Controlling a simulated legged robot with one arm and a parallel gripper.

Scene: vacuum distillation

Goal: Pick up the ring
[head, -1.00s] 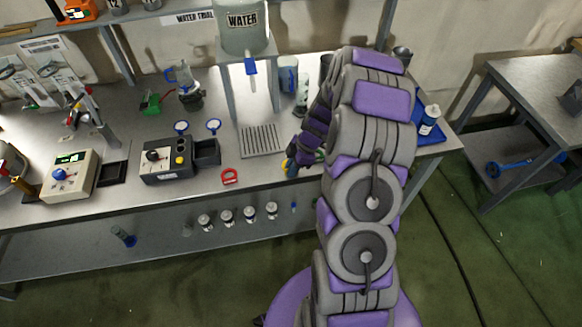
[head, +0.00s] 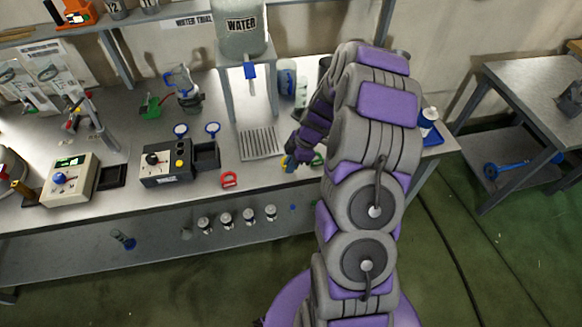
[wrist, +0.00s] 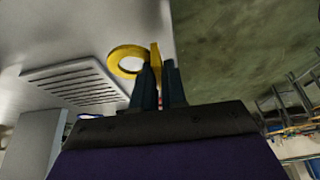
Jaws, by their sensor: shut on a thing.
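The yellow ring (wrist: 122,52) shows in the wrist view at the fingertips. Its flat tab sits between the two dark fingers of my gripper (wrist: 160,75), which is shut on it, with the round part sticking out to the left. In the head view my gripper (head: 290,164) is over the front edge of the steel bench, right of the slotted grate (head: 258,143). Only a speck of yellow shows there, and the rest of the ring is hidden by the gripper. Whether the ring touches the bench is unclear.
A red clamp (head: 229,180) lies left of my gripper on the bench (head: 120,195). A green item (head: 317,159) lies just right. The water tank (head: 241,35) on its stand is behind the grate. A blue tray (head: 432,137) with a bottle is at the right end.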

